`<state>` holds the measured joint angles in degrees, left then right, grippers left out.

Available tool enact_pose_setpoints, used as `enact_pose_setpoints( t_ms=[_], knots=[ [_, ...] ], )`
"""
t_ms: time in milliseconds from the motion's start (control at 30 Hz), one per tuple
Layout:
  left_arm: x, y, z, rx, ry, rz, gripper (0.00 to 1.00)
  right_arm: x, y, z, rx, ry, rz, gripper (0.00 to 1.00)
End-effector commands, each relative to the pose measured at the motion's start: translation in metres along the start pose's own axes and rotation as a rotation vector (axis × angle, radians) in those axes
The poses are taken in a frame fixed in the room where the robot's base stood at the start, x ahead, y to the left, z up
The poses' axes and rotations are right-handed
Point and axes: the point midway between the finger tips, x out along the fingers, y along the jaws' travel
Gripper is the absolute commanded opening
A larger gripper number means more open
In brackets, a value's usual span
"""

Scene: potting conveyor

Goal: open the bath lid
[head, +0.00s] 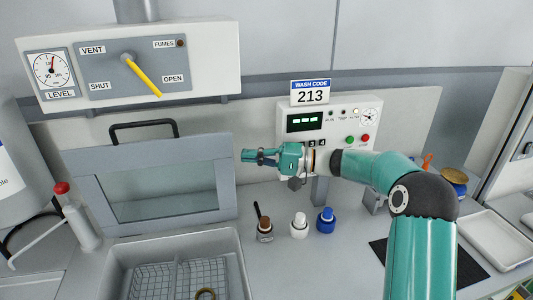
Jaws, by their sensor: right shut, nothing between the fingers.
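The bath lid (78,180) is a grey frame with a clear pane and a black handle (145,126) on its top edge. It stands raised, leaning back behind the bath (236,262). The bath's top is uncovered and wire baskets (150,283) show inside. My right gripper (246,156) is shut and empty, pointing left, at the upper right corner of the lid in the picture. I cannot tell whether it touches the lid frame. My left gripper is not in view.
A vent panel (205,75) with a yellow lever (143,80) hangs above. A control box (300,150) marked 213 stands behind my right arm. A brown-capped bottle (265,231), a white bottle (299,226) and a blue bottle (326,221) stand right of the bath. A red-topped bottle (80,220) stands left.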

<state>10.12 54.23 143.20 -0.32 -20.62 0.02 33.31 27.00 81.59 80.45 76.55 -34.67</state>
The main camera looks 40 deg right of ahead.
Motion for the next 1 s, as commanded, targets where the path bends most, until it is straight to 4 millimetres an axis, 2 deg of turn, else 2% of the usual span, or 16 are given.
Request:
enact_pose_setpoints(
  t_ms=[100, 233, 667, 833, 1000],
  knots=[
    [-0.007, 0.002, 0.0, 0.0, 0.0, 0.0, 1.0, 0.017, -0.002, 0.001, 0.001, -0.003, 0.0, 0.0],
    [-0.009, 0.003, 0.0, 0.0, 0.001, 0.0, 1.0, 0.028, -0.001, 0.0, 0.002, 0.0, 0.0, 0.0],
    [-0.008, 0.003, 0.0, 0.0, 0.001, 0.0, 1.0, 0.031, 0.001, 0.0, 0.0, 0.001, 0.001, 0.0],
    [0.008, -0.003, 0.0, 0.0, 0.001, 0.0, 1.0, 0.029, 0.005, 0.005, -0.021, 0.002, -0.006, 0.0],
    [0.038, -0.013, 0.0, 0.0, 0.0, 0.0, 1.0, 0.025, 0.009, 0.015, -0.068, 0.002, -0.022, 0.0]
  ],
)
